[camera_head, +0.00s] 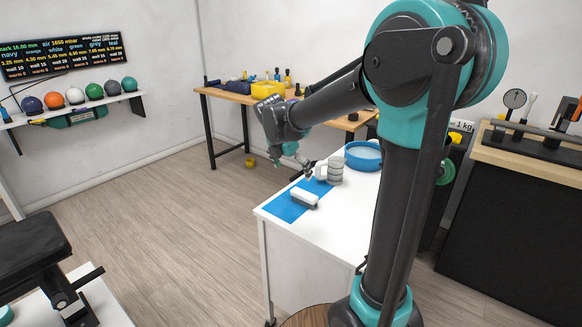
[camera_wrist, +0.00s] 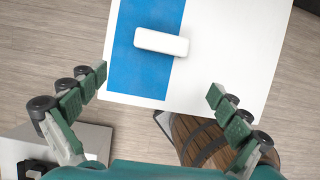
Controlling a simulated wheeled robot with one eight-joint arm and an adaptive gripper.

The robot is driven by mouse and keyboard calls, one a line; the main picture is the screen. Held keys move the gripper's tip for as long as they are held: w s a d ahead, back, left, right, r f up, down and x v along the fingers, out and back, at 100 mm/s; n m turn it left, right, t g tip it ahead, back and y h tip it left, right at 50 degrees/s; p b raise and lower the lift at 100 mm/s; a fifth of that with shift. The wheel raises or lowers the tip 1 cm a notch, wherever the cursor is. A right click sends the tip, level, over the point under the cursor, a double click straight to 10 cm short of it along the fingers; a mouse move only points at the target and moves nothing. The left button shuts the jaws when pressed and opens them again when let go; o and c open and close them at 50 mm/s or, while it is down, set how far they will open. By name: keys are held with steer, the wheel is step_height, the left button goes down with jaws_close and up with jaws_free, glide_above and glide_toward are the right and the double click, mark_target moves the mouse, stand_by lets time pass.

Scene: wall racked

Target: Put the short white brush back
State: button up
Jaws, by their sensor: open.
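A short white block-like thing, which looks like the brush (camera_head: 304,197), lies on a blue mat (camera_head: 286,209) on the white table. It also shows in the wrist view (camera_wrist: 161,42), lying across the right edge of the mat (camera_wrist: 135,83). My gripper (camera_wrist: 158,82) is open and empty, its green-padded fingers spread wide to the left and right of the picture. In the wrist view the brush is beyond the fingertips, toward the top. In the head view my gripper (camera_head: 305,172) is small and hangs above the table, behind the brush.
On the white table (camera_head: 330,220), a grey-and-white mug-like thing (camera_head: 335,171) and a blue round basin (camera_head: 363,155) stand behind the brush. A wooden bench (camera_head: 231,97) with tools is at the back. A wooden round top (camera_wrist: 200,140) is below the table edge.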

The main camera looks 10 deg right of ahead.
steer(key=s+d+f+m, duration=0.2)
steer(key=s+m, duration=0.2)
steer(key=m, duration=0.1)
steer(key=s+d+f+m+y, duration=0.1)
steer(key=s+d+f+m, duration=0.1)
steer(key=s+f+m, duration=0.1)
steer(key=s+d+f+m+y, duration=0.1)
steer(key=s+d+f+m, duration=0.1)
steer(key=s+m, duration=0.3)
steer(key=shift+s+d+f+m, duration=0.15)
steer(key=shift+s+d+m, duration=0.25)
steer(key=shift+m, duration=0.5)
steer(key=s+f+m, duration=0.2)
steer(key=s+m, duration=0.1)
steer(key=s+d+f+m, duration=0.1)
steer(key=s+f+m, duration=0.1)
steer(key=s+m, duration=0.1)
steer(key=s+f+m+t+y, duration=0.1)
steer(key=s+f+m, duration=0.1)
steer(key=m, duration=0.3)
steer(key=shift+s+d+f, duration=0.15)
steer(key=shift+s+d, duration=0.05)
steer(key=shift+s, duration=0.2)
steer(key=shift+s+d+f, duration=0.15)
steer(key=shift+s, duration=0.2)
steer(key=shift+s+f+m, duration=0.25)
steer(key=shift+s+m, duration=0.1)
steer(key=shift+m, duration=0.25)
